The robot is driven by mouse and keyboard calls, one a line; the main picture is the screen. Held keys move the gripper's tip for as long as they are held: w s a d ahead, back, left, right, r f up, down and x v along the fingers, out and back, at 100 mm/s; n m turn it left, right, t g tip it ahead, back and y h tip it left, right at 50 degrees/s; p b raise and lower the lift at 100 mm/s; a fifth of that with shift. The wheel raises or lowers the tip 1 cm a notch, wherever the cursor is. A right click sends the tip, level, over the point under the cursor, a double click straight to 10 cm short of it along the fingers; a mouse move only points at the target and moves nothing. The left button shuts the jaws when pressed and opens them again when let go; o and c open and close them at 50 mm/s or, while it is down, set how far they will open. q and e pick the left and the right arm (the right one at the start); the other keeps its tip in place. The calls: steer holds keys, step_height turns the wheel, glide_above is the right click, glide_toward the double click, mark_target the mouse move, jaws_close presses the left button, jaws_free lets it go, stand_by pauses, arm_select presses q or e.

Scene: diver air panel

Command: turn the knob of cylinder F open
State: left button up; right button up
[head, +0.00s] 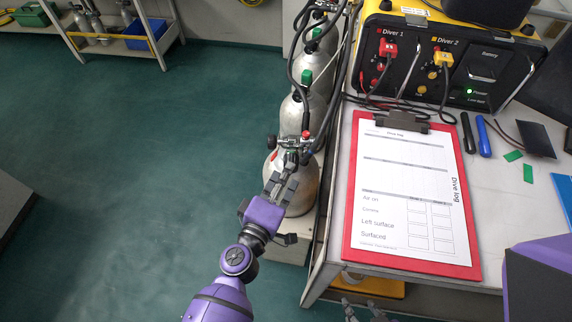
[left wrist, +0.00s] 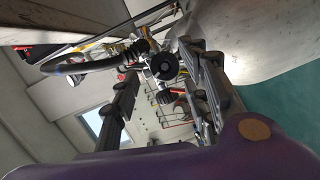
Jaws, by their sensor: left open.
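A row of grey cylinders stands along the left side of the bench. The nearest cylinder (head: 304,192) has a metal valve with black fittings and a hose; I cannot read a letter on it. My left gripper (head: 287,174) is just in front of this valve. In the left wrist view, a round black knob (left wrist: 165,67) on the valve faces the camera. It appears between the two open fingers of the left gripper (left wrist: 158,62), with gaps on both sides. Grey fingers of my right gripper (head: 364,311) show partly at the bottom edge, below the bench top.
A red clipboard (head: 349,215) with a dive log lies on the bench beside the cylinders. The yellow and black diver panel (head: 462,72) stands behind it, with hoses running to the cylinders. Green floor (head: 130,190) left of the cylinders is clear.

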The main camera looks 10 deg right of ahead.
arm_select(q)
steer(key=v, duration=0.8)
steer(key=shift+s+a+r, duration=0.15)
steer(key=shift+s+a, duration=0.05)
steer(key=shift+s, duration=0.15)
